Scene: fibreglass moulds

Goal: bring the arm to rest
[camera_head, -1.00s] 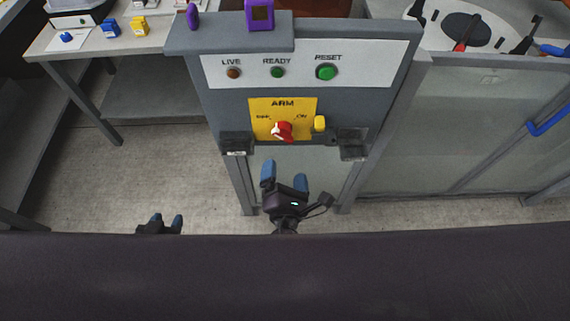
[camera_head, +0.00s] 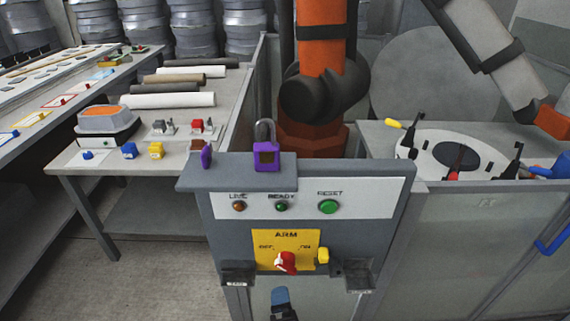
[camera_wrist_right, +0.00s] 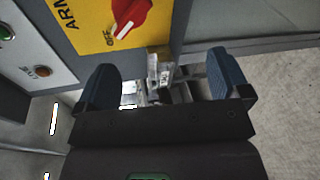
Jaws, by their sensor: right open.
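My right gripper shows at the bottom of the head view as one blue fingertip (camera_head: 280,297), below the yellow ARM plate (camera_head: 290,239). In the right wrist view my right gripper (camera_wrist_right: 161,72) is open, with nothing gripped between its fingers. The red rotary switch (camera_head: 286,262) sits on the ARM plate, its white pointer toward OFF; it also shows in the wrist view (camera_wrist_right: 130,14), beyond the fingertips and apart from them. A yellow piece (camera_head: 323,256) sits at the plate's right edge. My left gripper is out of view.
The grey control panel (camera_head: 226,231) has LIVE, READY and RESET above the plate and small brackets at both lower sides. A purple padlock (camera_head: 266,157) stands on its top. Behind are an orange robot arm (camera_head: 321,50) and a white mould (camera_head: 420,150). Floor (camera_head: 60,270) is clear at left.

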